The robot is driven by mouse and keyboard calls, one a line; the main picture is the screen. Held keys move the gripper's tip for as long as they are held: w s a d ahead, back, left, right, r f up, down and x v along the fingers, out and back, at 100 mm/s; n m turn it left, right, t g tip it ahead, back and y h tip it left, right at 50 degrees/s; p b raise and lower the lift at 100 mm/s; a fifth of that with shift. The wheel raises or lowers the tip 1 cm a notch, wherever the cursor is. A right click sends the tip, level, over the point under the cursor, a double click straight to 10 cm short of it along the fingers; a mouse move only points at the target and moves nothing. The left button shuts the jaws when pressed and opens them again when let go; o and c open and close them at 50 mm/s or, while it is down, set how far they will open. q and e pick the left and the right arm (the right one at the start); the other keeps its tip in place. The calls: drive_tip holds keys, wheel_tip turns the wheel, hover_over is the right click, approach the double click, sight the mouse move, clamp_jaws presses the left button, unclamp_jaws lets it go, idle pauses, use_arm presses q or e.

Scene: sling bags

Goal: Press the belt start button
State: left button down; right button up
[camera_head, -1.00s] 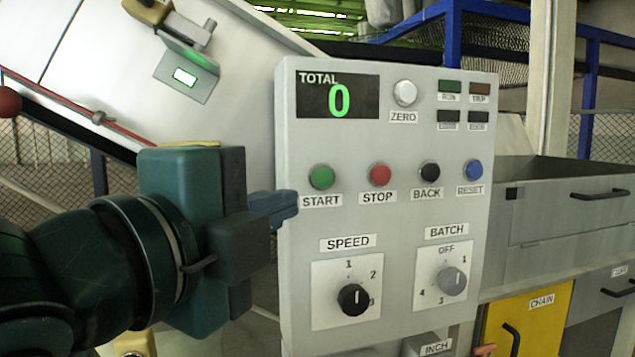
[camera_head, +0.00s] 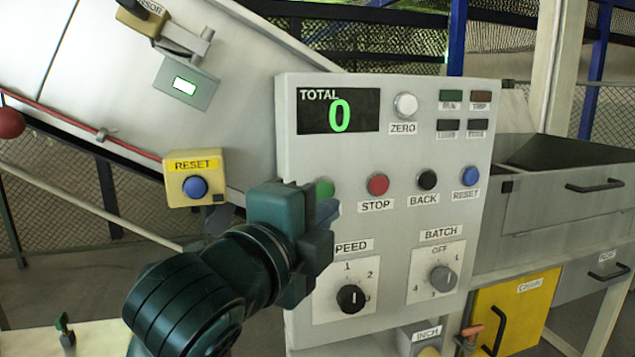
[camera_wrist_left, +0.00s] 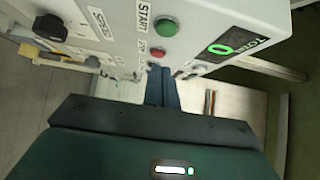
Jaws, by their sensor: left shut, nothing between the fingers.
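The control panel (camera_head: 385,140) faces me, its TOTAL display reading 0. The green START button (camera_head: 324,188) is partly hidden behind my left gripper, and its label is covered in the head view. In the left wrist view the green START button (camera_wrist_left: 166,27) is in full view, with the red STOP button (camera_wrist_left: 160,53) next to it. My left gripper (camera_head: 328,212) is shut and empty, its blue fingertips just below the START button in the head view. The left wrist view also shows the fingers (camera_wrist_left: 162,88) together. I cannot tell whether they touch the panel. My right gripper is not in view.
STOP (camera_head: 377,185), BACK (camera_head: 427,180) and blue RESET (camera_head: 471,176) buttons line up to the right of START. SPEED (camera_head: 351,298) and BATCH (camera_head: 443,279) knobs sit below. A yellow box with another blue RESET button (camera_head: 195,188) is at left.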

sight(332, 191)
use_arm(q)
drive_tip(key=w, duration=0.5)
drive_tip(key=shift+a+p, duration=0.35)
drive_tip(key=shift+a, duration=0.05)
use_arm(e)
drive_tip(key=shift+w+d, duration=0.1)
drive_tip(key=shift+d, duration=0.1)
